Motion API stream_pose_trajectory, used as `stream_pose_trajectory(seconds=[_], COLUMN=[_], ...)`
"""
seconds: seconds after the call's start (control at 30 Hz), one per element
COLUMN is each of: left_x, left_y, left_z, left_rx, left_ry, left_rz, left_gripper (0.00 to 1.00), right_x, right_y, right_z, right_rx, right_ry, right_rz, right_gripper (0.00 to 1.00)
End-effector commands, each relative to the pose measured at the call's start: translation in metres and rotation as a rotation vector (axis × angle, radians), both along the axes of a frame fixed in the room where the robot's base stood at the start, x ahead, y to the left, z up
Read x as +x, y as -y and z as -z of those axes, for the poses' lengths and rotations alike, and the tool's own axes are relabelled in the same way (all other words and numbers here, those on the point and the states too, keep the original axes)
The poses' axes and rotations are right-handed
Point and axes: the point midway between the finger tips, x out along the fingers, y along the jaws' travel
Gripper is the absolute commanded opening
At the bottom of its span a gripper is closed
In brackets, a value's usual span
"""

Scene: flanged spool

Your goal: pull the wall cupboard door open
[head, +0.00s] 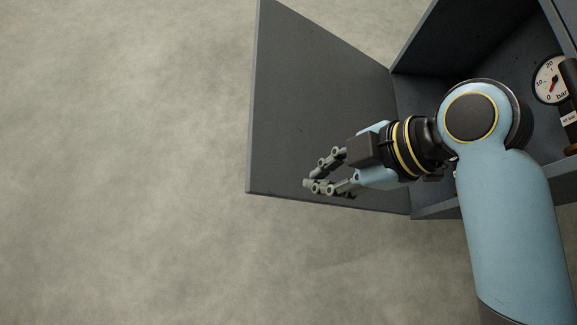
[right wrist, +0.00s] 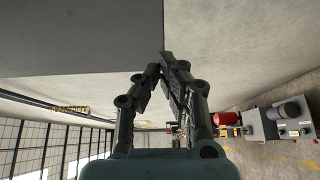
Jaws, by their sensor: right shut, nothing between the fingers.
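The wall cupboard (head: 425,45) is dark grey and stands at the upper right of the head view. Its door (head: 310,105) is swung wide open to the left, its inner face towards me. My right gripper (head: 308,185) is in front of the lower part of the door's inner face, fingers pointing left. Its fingertips come together with nothing between them, as the right wrist view (right wrist: 166,58) also shows. The door (right wrist: 80,35) fills the upper left there; whether the fingers touch it I cannot tell. No handle shows. My left gripper is not in view.
The mottled wall (head: 120,160) left of the door is bare. The right wrist view shows a red cylinder (right wrist: 227,118) and a grey machine (right wrist: 285,118) in the distance.

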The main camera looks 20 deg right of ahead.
Motion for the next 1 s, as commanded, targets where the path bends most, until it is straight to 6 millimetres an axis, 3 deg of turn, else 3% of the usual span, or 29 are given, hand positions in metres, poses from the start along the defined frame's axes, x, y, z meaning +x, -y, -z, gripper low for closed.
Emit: stream_pose_trajectory(seconds=[0.03, 0.13, 0.27, 0.4, 0.6, 1.0], left_x=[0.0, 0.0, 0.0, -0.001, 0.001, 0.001], left_y=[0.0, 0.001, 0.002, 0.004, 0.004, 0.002], left_z=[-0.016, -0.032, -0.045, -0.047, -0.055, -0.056], left_rx=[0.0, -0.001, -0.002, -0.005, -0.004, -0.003], left_ry=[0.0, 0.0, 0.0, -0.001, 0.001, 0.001], left_rz=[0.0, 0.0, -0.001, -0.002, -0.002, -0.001], left_gripper=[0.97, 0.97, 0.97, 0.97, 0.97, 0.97], right_x=[0.001, 0.003, 0.031, 0.058, 0.083, 0.091], right_y=[0.0, -0.001, -0.009, -0.015, -0.021, -0.023], right_z=[-0.006, -0.005, -0.002, 0.0, 0.0, 0.001], right_rx=[0.001, -0.002, 0.006, 0.003, 0.0, -0.001], right_ry=[-0.005, -0.006, -0.008, -0.005, -0.002, -0.001], right_rz=[0.001, 0.004, 0.002, 0.003, 0.004, 0.005], right_gripper=[0.0, 0.0, 0.0, 0.0, 0.0, 0.0])
